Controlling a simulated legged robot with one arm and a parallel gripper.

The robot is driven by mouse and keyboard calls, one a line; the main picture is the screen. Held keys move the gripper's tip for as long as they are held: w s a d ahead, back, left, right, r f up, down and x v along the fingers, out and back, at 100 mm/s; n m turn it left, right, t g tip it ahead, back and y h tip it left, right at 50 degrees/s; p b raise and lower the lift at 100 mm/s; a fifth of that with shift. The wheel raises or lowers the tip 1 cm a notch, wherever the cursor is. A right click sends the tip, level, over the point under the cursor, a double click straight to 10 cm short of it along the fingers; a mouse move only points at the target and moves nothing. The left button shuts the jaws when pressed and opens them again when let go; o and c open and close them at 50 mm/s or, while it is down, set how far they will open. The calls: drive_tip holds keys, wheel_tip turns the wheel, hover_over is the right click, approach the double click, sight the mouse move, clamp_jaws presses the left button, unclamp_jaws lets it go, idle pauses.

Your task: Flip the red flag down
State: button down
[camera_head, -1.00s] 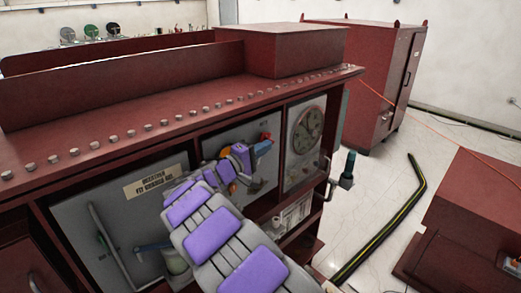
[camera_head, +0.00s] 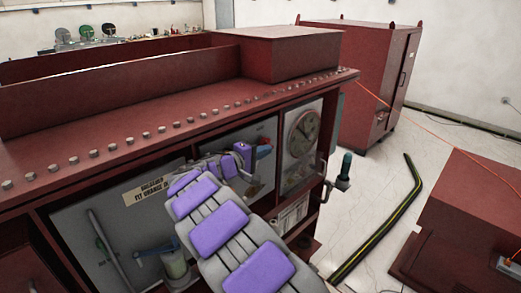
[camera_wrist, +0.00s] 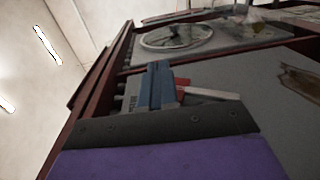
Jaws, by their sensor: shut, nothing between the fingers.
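My gripper (camera_head: 263,151) is shut, with its blue fingers up against or close to the grey panel in the middle bay of the dark red cabinet. In the wrist view the shut blue fingers (camera_wrist: 160,87) point away from me with nothing between them. A small red part (camera_wrist: 182,83), which looks like the red flag, shows just right of the fingers, partly behind them. A pale bar (camera_wrist: 210,92) extends right from beside it. In the head view a bit of red (camera_head: 265,139) shows just above the fingertips. I cannot tell whether they touch it.
A round dial (camera_head: 304,133) sits on the panel to the right; it also shows in the wrist view (camera_wrist: 177,37). A handle with a dark teal grip (camera_head: 346,165) sticks out at the cabinet's right corner. A black and yellow floor strip (camera_head: 385,225) lies on the right.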

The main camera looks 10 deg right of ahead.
drive_tip(key=w+d+f+g+y, duration=0.2)
drive_tip(key=w+d+f+y, duration=0.1)
drive_tip(key=d+f, duration=0.1)
drive_tip(key=shift+w+d+f+p, duration=0.15)
drive_tip(key=shift+w+d+p, duration=0.15)
drive_tip(key=shift+d, duration=0.3)
idle(0.7)
drive_tip(key=shift+s, duration=0.1)
idle(0.4)
drive_tip(key=v, duration=0.7)
drive_tip(key=shift+a, duration=0.2)
drive_tip(key=shift+d, duration=0.1)
